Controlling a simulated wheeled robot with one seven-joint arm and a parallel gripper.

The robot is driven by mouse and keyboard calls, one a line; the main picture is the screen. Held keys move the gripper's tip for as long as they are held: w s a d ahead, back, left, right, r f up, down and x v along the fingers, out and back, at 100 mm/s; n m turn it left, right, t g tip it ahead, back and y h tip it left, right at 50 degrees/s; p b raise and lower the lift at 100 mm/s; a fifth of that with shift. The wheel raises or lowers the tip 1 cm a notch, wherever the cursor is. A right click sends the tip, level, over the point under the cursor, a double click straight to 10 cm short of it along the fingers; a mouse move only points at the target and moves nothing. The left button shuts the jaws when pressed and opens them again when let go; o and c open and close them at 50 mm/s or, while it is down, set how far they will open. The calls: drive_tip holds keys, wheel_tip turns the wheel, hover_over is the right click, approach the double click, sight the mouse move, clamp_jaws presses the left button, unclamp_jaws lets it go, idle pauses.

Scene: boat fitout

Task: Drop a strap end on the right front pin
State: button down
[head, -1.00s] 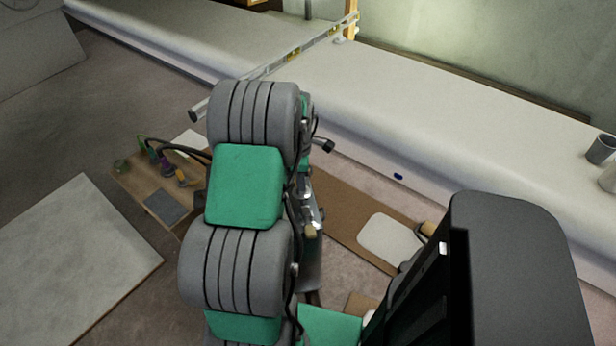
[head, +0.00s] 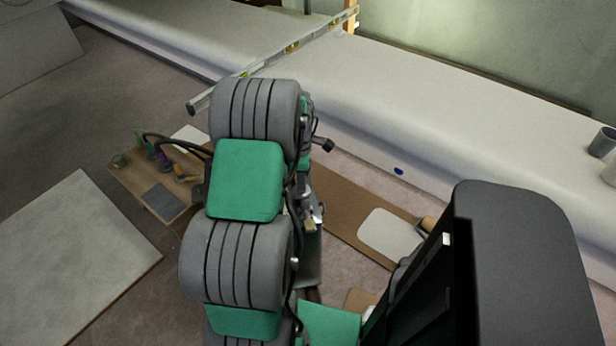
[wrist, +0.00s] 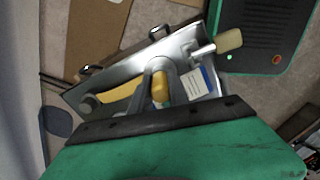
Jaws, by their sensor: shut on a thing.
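I cannot tell whether this piece is a strap end. Just behind it lies a shiny metal tray-like part (wrist: 128,70), with a curved yellow piece (wrist: 116,93) at its left and a white-and-blue label (wrist: 195,83) at its right. A metal stem with a pale block (wrist: 229,41) sticks out at its upper right. I cannot make out which part is the right front pin. In the head view my arm hides the fingertips.
A brown board with a pale plate (head: 388,234) lies right of my arm. A wooden board with small coloured items (head: 150,185) lies left, near a large pale panel (head: 75,260). A long white bench (head: 450,105) runs behind, with a long metal bar (head: 280,58) over it.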

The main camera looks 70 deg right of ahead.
drive_tip(key=shift+f, duration=0.15)
drive_tip(key=shift+f+b, duration=0.4)
drive_tip(key=shift+f, duration=0.15)
drive_tip(key=shift+f, duration=0.1)
idle(0.4)
drive_tip(key=shift+f+b, duration=0.35)
drive_tip(key=shift+f, duration=0.15)
drive_tip(key=c, duration=1.2)
unclamp_jaws()
drive_tip(key=shift+o, duration=0.7)
